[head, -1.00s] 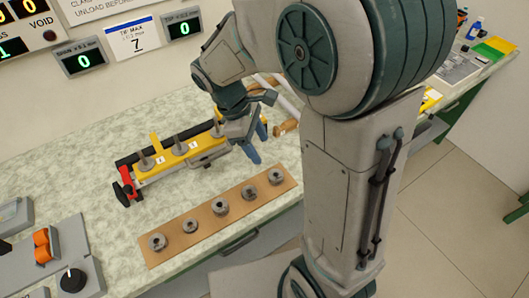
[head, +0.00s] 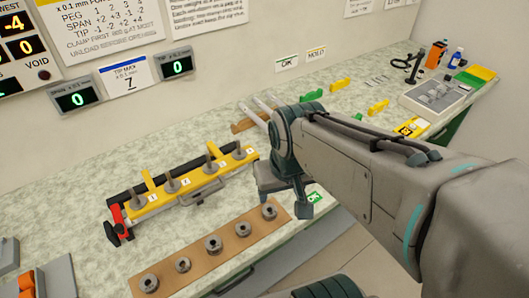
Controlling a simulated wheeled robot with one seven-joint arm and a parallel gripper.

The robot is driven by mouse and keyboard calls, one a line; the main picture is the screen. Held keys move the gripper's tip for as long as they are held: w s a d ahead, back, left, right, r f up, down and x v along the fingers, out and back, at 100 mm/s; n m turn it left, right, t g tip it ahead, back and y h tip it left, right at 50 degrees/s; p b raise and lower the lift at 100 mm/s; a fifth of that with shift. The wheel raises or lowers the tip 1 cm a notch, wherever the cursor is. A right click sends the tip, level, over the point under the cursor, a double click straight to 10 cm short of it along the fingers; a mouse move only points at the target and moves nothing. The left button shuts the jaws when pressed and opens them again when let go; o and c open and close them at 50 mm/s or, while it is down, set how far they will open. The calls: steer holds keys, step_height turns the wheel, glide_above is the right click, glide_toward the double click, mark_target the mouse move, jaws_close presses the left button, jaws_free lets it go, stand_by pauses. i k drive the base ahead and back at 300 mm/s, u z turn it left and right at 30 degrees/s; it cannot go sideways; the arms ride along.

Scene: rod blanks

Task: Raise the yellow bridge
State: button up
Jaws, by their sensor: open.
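The yellow bridge (head: 190,186) is a long yellow bar with several upright grey pegs and small white number labels. It lies along a black-backed fixture (head: 135,193) on the bench, with a red clamp handle (head: 116,222) at its left end. Yellow tabs stick up behind the bar. My gripper (head: 288,200) hangs open to the right of the bridge's right end, clear of it. Its fingers are partly hidden by its own body, and I see nothing between them.
A brown board (head: 198,261) with several round grey weights lies in front of the fixture. Pale rods on a wooden rest (head: 246,124) lie behind my gripper. Two displays (head: 77,97) reading 0 are on the wall.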

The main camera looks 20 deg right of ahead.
mark_target(156, 197)
steer(key=k, duration=1)
steer(key=u, duration=1.5)
steer(key=i, duration=0.75)
steer(key=z, duration=1.5)
